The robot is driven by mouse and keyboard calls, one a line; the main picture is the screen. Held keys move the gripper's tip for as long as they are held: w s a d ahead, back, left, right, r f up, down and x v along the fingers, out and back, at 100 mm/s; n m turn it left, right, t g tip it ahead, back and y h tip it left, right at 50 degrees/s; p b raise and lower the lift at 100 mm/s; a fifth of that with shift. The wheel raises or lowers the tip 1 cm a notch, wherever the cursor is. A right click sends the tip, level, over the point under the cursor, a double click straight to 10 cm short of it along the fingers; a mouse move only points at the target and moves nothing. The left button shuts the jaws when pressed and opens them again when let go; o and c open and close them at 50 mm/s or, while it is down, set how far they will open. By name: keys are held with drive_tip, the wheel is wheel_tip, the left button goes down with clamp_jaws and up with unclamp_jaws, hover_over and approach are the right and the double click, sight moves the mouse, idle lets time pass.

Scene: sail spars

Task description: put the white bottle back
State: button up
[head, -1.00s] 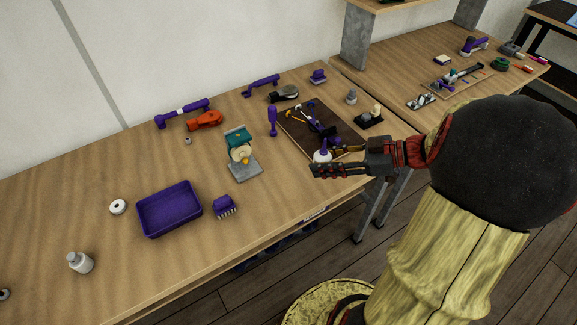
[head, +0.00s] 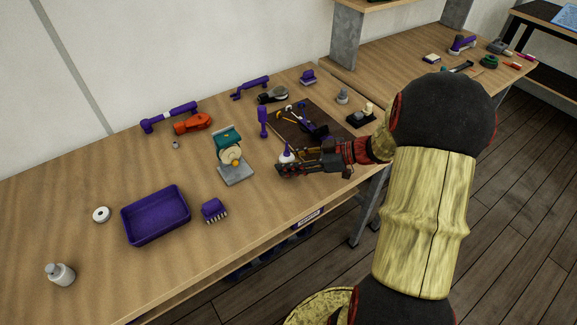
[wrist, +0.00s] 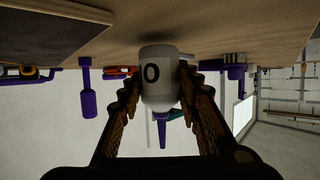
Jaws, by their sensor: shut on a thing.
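The white bottle has a purple pointed nozzle and a dark mark on its side. In the wrist view, which is upside down, the bottle (wrist: 160,85) stands between the two fingers with its nozzle pointing down in the picture. My gripper (wrist: 160,95) is shut on its body. In the head view my gripper (head: 287,168) is over the front part of the bench, right of the teal and grey machine. The bottle's white shoulder and purple tip (head: 286,154) show just above the fingers; its lower part is hidden. I cannot tell whether its base touches the bench.
A dark mat (head: 285,125) with tools lies behind my gripper. The teal and grey machine (head: 233,160) is to its left. Bench between machine and gripper is clear.

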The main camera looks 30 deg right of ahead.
drive_tip(key=shift+f, duration=0.45)
drive_tip(key=shift+f+b, duration=0.2)
drive_tip(key=shift+b, duration=0.1)
drive_tip(key=o, duration=1.2)
drive_tip(key=shift+r, duration=0.15)
